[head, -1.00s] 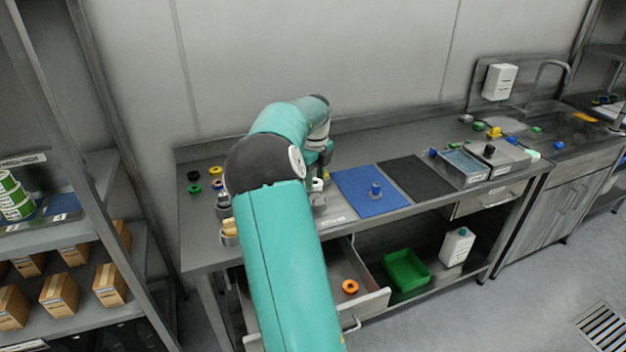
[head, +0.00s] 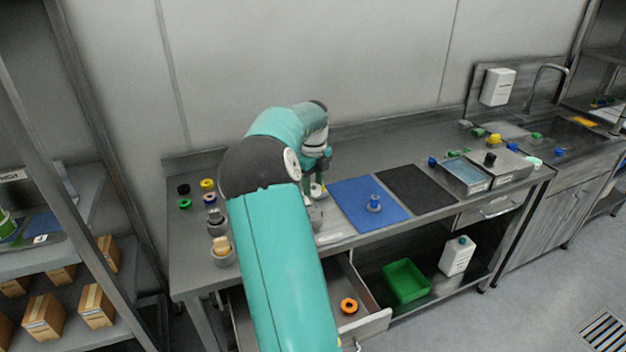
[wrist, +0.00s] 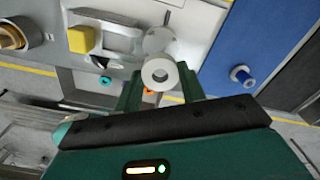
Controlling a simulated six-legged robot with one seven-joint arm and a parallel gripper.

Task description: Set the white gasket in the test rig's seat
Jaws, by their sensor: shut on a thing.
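In the head view the gasket (head: 317,190) shows as a small white spot below my wrist, left of the blue mat. My arm hides part of the fixture there.
A blue mat (head: 350,213) holds a blue-and-grey part (head: 374,204). A black mat (head: 418,190) lies beyond it. Several coloured rings and small holders stand at the bench's left. Below, an open drawer (head: 375,322) holds an orange ring (head: 349,306). A yellow block (wrist: 80,38) stands near the fixture.

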